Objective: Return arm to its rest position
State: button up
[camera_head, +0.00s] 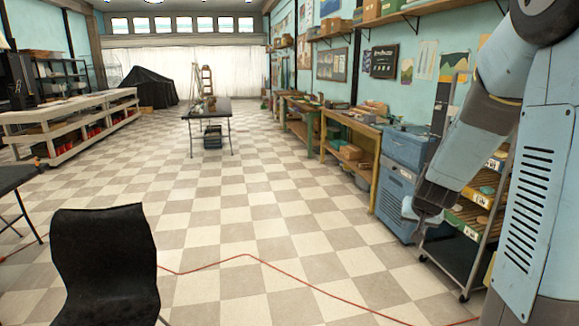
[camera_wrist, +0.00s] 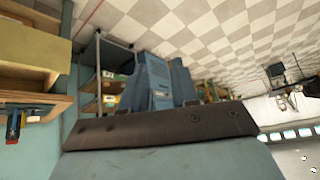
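My arm (camera_head: 483,135) is light blue and fills the right side of the head view. It comes down from the upper right and bends at a dark joint (camera_head: 432,196) in front of the shelf rack. In the wrist view, a dark bar and a light blue surface, which look like my own parts, fill the lower middle. No held object can be seen. The wrist picture is turned over, with floor tiles at the top and windows at the lower right.
A blue cabinet (camera_head: 397,185) and a rack of coloured trays (camera_head: 478,205) stand close to my arm. Wooden workbenches (camera_head: 352,140) line the right wall. A black chair (camera_head: 103,262) stands at the front left. A red cable (camera_head: 250,256) crosses the floor. The middle aisle is mostly clear.

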jog(key=s+a+r+n+y, duration=0.2)
jog(key=s+a+r, duration=0.6)
jog(key=s+r, duration=0.35)
jog(key=s+a+r+n, duration=0.1)
jog(key=s+r, duration=0.1)
jog(key=s, duration=0.5)
jog(key=s+a+r+g, duration=0.1)
jog(key=s+r, duration=0.2)
jog(key=s, duration=0.4)
jog(key=shift+a+r+n+h, duration=0.2)
jog(key=shift+a+n+h, duration=0.15)
jog(key=shift+n+h, duration=0.05)
jog(key=shift+s+d, duration=0.1)
